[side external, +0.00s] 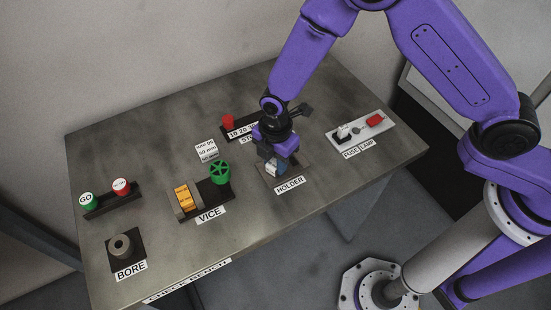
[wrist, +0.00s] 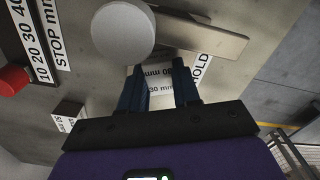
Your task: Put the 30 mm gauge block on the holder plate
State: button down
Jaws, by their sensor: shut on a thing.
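My gripper (side external: 275,170) is over the holder plate (side external: 297,170), just behind the HOLDER label in the side view. In the wrist view, my gripper (wrist: 159,88) is shut on a white block (wrist: 157,79) marked "30 mm", the 30 mm gauge block. The block sits between the two dark blue fingers. In the side view, the fingers mostly hide it. The block is low over the plate; I cannot tell whether it touches. The plate is a dark, flat rectangle, partly covered by my gripper.
Left of the holder stand the vice (side external: 183,197) with its green handwheel (side external: 220,172) and a white marked block (side external: 206,150). The STOP strip with a red knob (side external: 228,121) is behind. A fuse and lamp panel (side external: 360,134) lies right. The bore block (side external: 121,247) and buttons (side external: 121,186) are far left.

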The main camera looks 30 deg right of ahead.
aim_at(275, 162)
jog(key=c, duration=0.8)
grip_release()
jog(key=shift+f, duration=0.1)
notch_tip(275, 162, up, 12)
jog(key=shift+r, duration=0.2)
